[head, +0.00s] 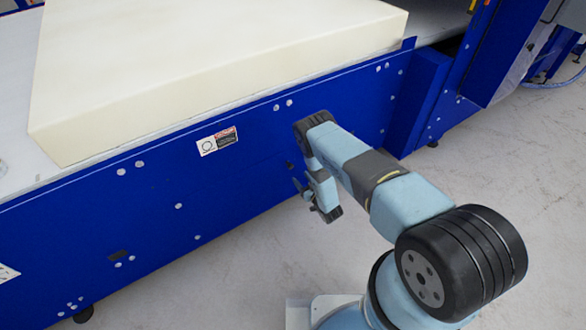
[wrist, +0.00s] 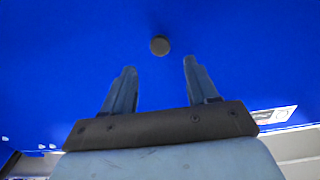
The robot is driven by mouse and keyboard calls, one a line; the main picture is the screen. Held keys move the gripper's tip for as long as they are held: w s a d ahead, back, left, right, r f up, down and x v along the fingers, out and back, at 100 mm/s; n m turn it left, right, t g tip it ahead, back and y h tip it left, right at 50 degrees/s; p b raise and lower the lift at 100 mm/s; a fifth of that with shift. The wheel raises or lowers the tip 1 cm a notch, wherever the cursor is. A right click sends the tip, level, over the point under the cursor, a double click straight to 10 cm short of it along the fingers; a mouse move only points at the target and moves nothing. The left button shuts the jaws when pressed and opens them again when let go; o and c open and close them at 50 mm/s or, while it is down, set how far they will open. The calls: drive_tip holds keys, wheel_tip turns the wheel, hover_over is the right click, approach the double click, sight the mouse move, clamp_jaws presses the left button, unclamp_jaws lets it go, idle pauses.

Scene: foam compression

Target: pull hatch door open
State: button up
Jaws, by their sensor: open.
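A round dark knob (wrist: 159,45) sits on the flat blue panel (wrist: 60,50) in the wrist view. No clear outline of a hatch door shows around it. My gripper (wrist: 159,68) is open and empty, with the knob in line with the gap, just beyond the fingertips and apart from them. In the head view my gripper (head: 300,186) hangs close to the blue side panel (head: 245,185) of the machine. A small dark spot beside it there may be the knob, but I cannot tell for sure.
A large cream foam block (head: 210,65) lies on the machine's bed above the panel. A warning label (head: 218,141) is on the panel, up and left of my gripper. A blue post (head: 420,95) stands at the right. The grey floor (head: 240,270) in front is clear.

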sight(292, 167)
drive_tip(key=x, duration=0.8)
drive_tip(key=shift+w+a, duration=0.15)
drive_tip(key=shift+a, duration=0.05)
clamp_jaws()
idle(0.4)
